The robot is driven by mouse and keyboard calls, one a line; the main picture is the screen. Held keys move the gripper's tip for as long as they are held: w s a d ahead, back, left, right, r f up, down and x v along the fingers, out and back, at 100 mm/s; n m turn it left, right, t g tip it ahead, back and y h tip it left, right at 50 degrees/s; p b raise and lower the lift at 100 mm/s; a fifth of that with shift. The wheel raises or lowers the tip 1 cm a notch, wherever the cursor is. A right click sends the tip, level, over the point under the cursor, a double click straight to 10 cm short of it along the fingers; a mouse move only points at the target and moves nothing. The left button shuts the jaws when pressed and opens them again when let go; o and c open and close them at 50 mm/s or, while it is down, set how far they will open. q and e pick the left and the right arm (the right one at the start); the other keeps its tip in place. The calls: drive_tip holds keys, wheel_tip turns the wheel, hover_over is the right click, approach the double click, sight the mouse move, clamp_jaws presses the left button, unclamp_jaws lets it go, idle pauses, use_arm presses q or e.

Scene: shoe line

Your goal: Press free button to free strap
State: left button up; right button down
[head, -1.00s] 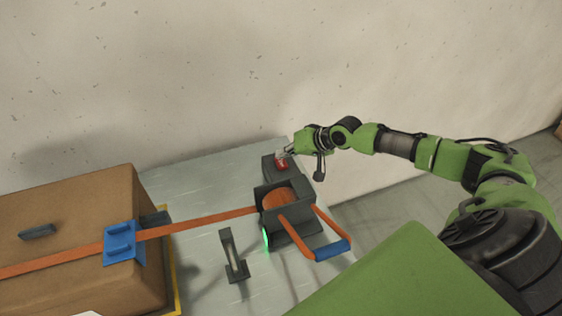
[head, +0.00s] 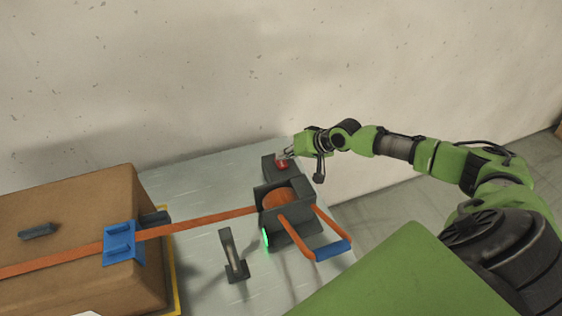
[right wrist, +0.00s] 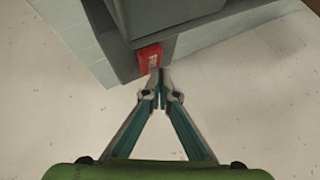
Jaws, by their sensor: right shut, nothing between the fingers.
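The red button (head: 282,163) sits on a dark housing at the back of the strap winder (head: 289,214). It also shows as a red block in the right wrist view (right wrist: 149,58). My right gripper (head: 285,154) is shut and empty, with its tips right at the button. In the right wrist view its closed fingertips (right wrist: 160,74) are at the button's lower edge; I cannot tell whether they touch. The orange strap (head: 196,223) runs taut from the winder through a blue buckle (head: 121,243) across the cardboard box. My left gripper is not in view.
The cardboard box (head: 70,204) stands at the left of the grey table (head: 190,178). A dark upright bracket (head: 233,258) stands in front of the strap. The winder's handle has a blue grip (head: 332,250). A green light (head: 265,237) glows on the winder. A wall is behind the table.

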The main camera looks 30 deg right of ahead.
sight(284, 163)
drive_tip(key=shift+f+b, duration=0.35)
drive_tip(key=shift+f, duration=0.3)
idle(0.5)
idle(0.4)
drive_tip(key=shift+r+p, duration=1.05)
wheel_tip(284, 163, up, 5)
drive_tip(key=p, duration=0.5)
drive_tip(key=shift+s+f, duration=0.1)
